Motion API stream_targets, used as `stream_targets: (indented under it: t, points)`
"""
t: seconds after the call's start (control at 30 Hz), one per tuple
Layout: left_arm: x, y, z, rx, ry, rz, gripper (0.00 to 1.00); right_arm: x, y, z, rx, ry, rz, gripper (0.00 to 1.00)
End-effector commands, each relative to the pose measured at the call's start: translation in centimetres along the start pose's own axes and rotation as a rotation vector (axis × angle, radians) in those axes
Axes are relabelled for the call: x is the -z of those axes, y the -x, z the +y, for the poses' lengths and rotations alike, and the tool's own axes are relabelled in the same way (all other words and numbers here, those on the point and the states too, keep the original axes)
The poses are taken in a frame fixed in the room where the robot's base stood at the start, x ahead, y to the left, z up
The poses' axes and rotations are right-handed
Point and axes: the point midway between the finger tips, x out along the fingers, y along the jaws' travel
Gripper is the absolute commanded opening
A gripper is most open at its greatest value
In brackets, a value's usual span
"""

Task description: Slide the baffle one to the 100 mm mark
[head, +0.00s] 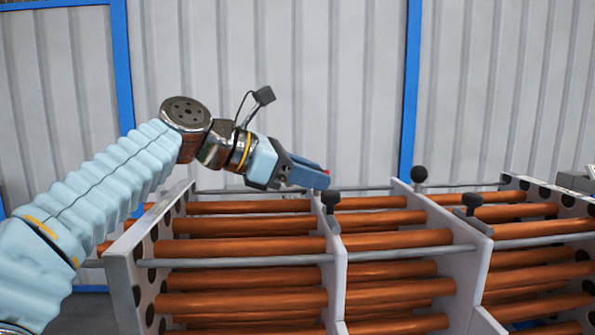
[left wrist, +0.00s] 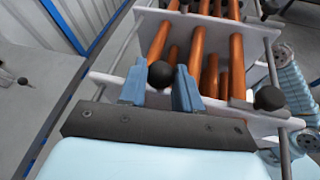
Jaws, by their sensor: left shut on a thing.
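My left gripper (head: 322,181) is over the back end of the nearer-left white baffle plate (head: 331,262). In the left wrist view its two blue fingers (left wrist: 160,88) are shut on a round black knob (left wrist: 160,74) at one end of that plate. In the head view this knob is hidden by the gripper. The plate's other black knob (head: 330,198) is at the front, clear of the gripper; it also shows in the left wrist view (left wrist: 270,98). I cannot tell which plate is baffle one. No scale or 100 mm mark is readable. My right gripper is not in view.
Several copper tubes (head: 245,246) and grey rods (head: 240,262) run through the plates. A second plate (head: 455,245) with two black knobs (head: 418,174) stands to the right. A perforated end plate (head: 130,275) stands at the left. A corrugated wall (head: 270,60) is behind.

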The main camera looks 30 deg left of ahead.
Motion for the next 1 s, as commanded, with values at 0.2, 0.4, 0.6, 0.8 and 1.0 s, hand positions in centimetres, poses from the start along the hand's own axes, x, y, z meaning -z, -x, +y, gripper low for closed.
stream_targets:
  t: [0.2,0.4,0.6,0.8,1.0]
  points:
    - [-0.1,0.1,0.0,-0.002,-0.002,-0.002,0.0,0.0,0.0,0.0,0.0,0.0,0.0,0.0]
    - [-0.1,0.1,0.0,-0.002,-0.002,-0.001,0.58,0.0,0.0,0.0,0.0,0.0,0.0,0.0]
    - [0.0,0.1,0.0,-0.001,-0.001,-0.001,0.58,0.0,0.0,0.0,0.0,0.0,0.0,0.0]
    - [0.0,1.2,0.1,-0.004,-0.001,0.0,0.58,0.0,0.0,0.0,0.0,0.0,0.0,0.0]
    - [-0.1,5.6,0.1,-0.006,-0.002,-0.002,0.58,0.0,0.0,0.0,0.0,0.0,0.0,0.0]
